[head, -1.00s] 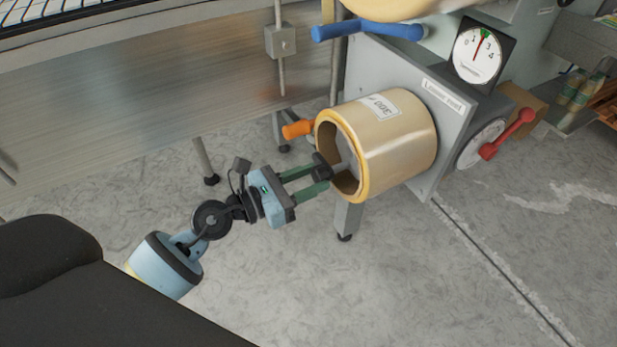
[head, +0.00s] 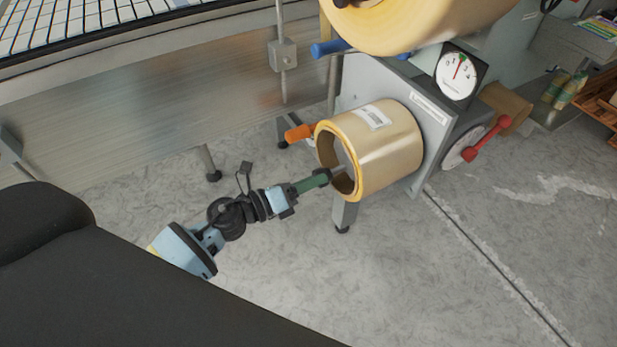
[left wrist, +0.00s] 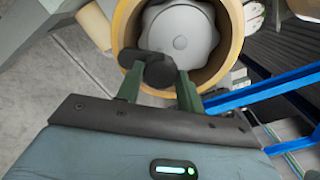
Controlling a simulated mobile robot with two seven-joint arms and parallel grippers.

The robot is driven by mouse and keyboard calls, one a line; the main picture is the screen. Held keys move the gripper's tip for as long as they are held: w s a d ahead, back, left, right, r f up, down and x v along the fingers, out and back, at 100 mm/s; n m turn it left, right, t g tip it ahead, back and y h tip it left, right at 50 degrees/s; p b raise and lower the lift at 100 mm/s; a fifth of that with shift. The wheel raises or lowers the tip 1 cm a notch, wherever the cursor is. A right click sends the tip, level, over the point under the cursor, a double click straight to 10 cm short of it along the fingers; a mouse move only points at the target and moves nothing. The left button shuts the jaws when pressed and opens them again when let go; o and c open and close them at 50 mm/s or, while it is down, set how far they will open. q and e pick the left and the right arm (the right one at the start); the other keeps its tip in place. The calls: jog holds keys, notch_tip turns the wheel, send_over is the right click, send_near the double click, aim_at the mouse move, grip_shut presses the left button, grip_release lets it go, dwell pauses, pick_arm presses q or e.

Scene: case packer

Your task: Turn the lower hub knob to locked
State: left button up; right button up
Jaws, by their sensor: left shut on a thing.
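The lower tape roll (head: 385,155) is a big tan cylinder on a grey panel, with its open core facing my left arm. A grey lobed hub (left wrist: 180,32) sits inside the core in the left wrist view. The lower hub knob (left wrist: 157,70) is a dark bar in front of the hub. My left gripper (head: 325,177) is at the mouth of the core, with its green fingers on either side of the knob; it also shows in the left wrist view (left wrist: 160,80). It is shut on the knob. In the head view the fingers mostly hide the knob. My right gripper is not in view.
An orange handle (head: 299,133) is just left of the roll, and a blue handle (head: 330,48) is above. Another tan roll (head: 420,20) hangs overhead. A dial gauge (head: 457,75) and a red handle (head: 487,140) are on the right. The floor below is clear.

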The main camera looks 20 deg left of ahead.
pick_arm(q)
jog(key=n+p, duration=0.3)
jog(key=n, duration=0.4)
jog(key=shift+r+n, duration=0.1)
jog(key=shift+n, duration=0.2)
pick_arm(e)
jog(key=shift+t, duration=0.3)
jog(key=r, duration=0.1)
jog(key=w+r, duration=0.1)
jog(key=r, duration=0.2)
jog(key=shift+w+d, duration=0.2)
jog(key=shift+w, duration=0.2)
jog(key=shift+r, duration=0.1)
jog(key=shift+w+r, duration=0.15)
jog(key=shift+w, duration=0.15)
pick_arm(q)
jog(key=o, duration=1)
jog(key=shift+a, duration=0.1)
